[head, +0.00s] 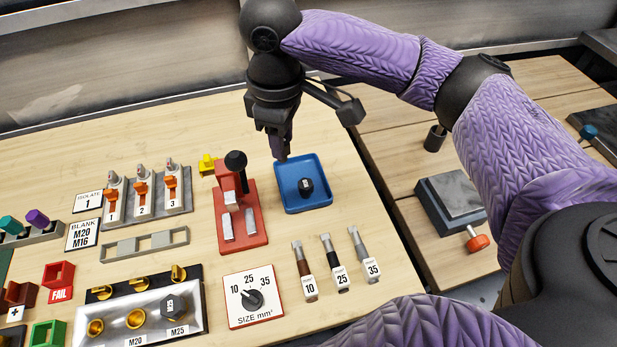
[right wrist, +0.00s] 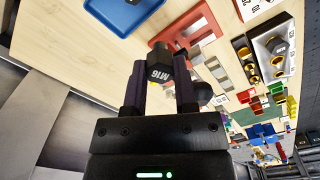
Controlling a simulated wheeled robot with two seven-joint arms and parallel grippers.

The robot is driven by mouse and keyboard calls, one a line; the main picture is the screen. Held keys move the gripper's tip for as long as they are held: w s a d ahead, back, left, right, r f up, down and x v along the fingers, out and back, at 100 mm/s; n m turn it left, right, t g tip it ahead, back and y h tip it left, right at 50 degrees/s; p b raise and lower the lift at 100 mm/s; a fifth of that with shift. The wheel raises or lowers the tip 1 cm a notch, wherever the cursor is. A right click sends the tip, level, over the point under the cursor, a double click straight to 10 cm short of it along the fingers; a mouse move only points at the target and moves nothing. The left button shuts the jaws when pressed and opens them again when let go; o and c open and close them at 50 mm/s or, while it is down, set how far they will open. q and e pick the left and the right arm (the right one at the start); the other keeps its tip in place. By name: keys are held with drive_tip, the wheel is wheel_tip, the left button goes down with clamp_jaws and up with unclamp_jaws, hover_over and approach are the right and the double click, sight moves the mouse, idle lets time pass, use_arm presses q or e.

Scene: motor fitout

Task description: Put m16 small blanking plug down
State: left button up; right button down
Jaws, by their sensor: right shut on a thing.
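My right gripper (head: 283,156) is above the far left part of the blue tray (head: 327,202), pointing down. In the right wrist view its fingers (right wrist: 160,88) are shut on a black plug (right wrist: 160,66) marked M16. I cannot make this plug out in the head view. Another dark plug (head: 305,187) sits inside the blue tray. A corner of the tray (right wrist: 118,14) shows at the top of the right wrist view, apart from the held plug. My left gripper is not in view.
A red stand (head: 246,228) with a black knob (head: 236,160) is close left of the tray. Three numbered tools (head: 341,272) lie in front of it. A switch rack (head: 145,200) and a plate with brass fittings and an M25 plug (head: 172,308) are further left. Bare wood lies behind the rack.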

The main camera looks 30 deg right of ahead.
drive_tip(key=w+d+f+n+b, duration=0.2)
drive_tip(key=w+d+n, duration=0.15)
drive_tip(key=n, duration=0.75)
drive_tip(key=n+b, duration=0.6)
drive_tip(key=n, duration=0.9)
hover_over(299, 173)
wheel_tip(299, 173, down, 13)
drive_tip(key=shift+f, duration=0.25)
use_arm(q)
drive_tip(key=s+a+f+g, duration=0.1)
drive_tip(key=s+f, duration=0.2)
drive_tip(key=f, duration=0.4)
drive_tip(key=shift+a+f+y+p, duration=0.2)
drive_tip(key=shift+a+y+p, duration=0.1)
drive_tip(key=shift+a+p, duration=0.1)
use_arm(e)
drive_tip(key=shift+r, duration=0.15)
drive_tip(key=shift+c, duration=2)
unclamp_jaws()
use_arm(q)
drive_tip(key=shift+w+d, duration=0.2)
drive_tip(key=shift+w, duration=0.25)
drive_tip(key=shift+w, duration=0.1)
